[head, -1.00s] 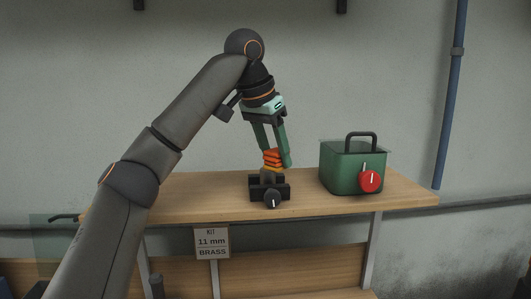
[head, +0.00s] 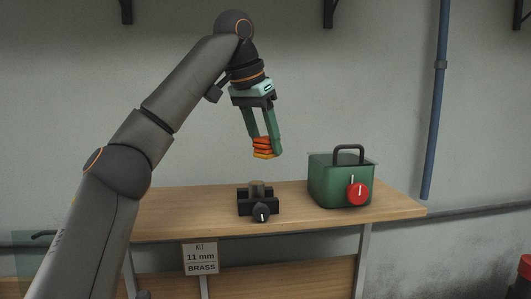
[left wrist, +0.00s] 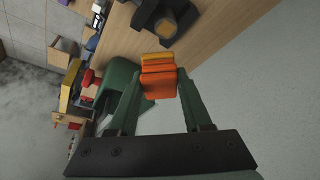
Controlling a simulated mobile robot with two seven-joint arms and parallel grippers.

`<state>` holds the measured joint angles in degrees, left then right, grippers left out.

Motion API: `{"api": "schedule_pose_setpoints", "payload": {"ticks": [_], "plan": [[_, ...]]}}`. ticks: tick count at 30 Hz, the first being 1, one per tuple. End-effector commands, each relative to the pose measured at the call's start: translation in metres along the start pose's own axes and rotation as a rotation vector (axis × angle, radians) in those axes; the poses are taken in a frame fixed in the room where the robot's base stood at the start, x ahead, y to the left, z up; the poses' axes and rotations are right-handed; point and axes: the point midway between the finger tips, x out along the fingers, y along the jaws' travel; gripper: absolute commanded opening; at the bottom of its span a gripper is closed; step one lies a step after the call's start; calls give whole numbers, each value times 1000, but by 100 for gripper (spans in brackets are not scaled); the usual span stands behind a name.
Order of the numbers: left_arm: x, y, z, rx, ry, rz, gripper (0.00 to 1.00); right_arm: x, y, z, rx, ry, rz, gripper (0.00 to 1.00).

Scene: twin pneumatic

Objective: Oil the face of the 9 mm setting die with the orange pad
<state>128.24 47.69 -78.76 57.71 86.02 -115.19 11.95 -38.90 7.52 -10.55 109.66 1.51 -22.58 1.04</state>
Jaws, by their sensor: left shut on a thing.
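My left gripper (head: 264,146) is shut on the orange pad (head: 263,147), a ribbed orange block with a yellow-orange lower end. It holds the pad in the air above the bench. The pad also shows between the green fingers in the left wrist view (left wrist: 158,78). The pad is clear of this piece. Whether it is the 9 mm die I cannot tell. My right gripper is not in view.
A green box (head: 326,180) with a black handle and a red knob (head: 357,194) stands on the bench (head: 170,212), right of the fixture. A sign (head: 200,258) below the bench front reads "KIT 11 mm BRASS". The bench left of the fixture is clear.

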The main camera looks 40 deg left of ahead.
Motion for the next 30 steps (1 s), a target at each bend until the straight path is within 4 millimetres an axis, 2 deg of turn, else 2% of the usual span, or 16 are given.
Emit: {"api": "schedule_pose_setpoints", "payload": {"ticks": [11,21,30], "plan": [[-4,0,-2,-1,2,0,0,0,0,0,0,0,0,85],[-29,0,-12,-2,3,-1,0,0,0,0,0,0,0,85],[-32,0,-13,-1,2,0,0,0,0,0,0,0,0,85]]}}
